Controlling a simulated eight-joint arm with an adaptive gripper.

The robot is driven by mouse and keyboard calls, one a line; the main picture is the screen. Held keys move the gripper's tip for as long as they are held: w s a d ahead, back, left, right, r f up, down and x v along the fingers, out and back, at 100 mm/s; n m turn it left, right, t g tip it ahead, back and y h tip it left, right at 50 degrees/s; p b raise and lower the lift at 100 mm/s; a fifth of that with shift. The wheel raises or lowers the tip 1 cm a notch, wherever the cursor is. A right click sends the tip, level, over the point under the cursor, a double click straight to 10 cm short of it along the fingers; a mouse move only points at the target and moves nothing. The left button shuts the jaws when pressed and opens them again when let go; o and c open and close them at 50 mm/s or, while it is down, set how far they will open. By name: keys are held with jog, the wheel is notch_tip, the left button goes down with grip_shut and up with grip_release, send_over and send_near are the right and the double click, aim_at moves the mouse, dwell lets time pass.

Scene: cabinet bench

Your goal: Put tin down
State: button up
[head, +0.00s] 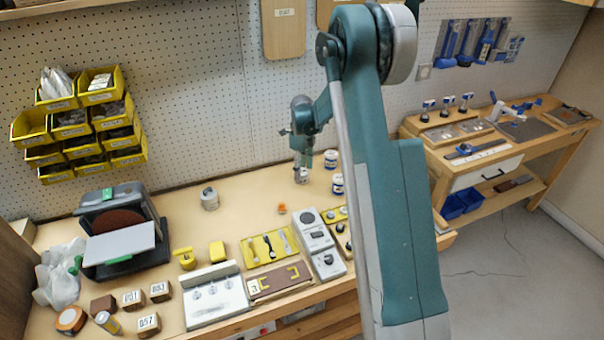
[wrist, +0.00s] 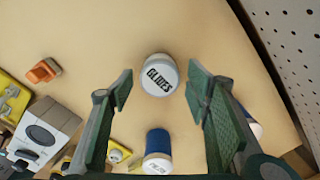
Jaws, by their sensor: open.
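A tin (wrist: 159,75) with a white top labelled "GLUES" stands upright on the bench between my fingers in the wrist view. In the head view the tin (head: 302,176) is small, directly below my gripper (head: 301,160). My gripper (wrist: 160,92) is open, with one finger on each side of the tin and a visible gap on both sides. In the head view the fingers partly cover the tin.
Two blue-and-white tins (head: 331,159) (head: 337,184) stand just right of my gripper. A grey tin (head: 210,200) stands to the left. An orange object (head: 281,209) lies in front. The bench (head: 250,205) is clear between the grey tin and my gripper.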

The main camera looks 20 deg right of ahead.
aim_at(302, 172)
notch_tip(302, 172, up, 9)
jog(key=shift+r+p, duration=0.15)
jog(key=shift+p, duration=0.25)
dwell(0.6)
jog(key=s+a+r+n+t, duration=0.1)
jog(key=s+a+r+n, duration=0.25)
jog(key=s+r, duration=0.4)
jog(key=s+a+r+n+t, duration=0.1)
jog(key=s+a+r+n, duration=0.2)
jog(key=s+r+n, duration=0.35)
jog(key=s+a+r+n+t, duration=0.1)
jog(key=s+a+r+n, duration=0.2)
jog(key=s+r, duration=0.5)
jog(key=s+a+f+n+t, duration=0.1)
jog(key=s+a+n+t, duration=0.1)
jog(key=s+n, duration=0.5)
jog(key=s+a+f+n+t, duration=0.1)
jog(key=s+a+n, duration=0.3)
jog(key=s, duration=1.5)
jog(key=n+t, duration=0.1)
jog(key=n, duration=0.2)
jog(key=shift+s+a+f, duration=0.15)
jog(key=shift+s+a, duration=0.1)
jog(key=shift+s, duration=0.05)
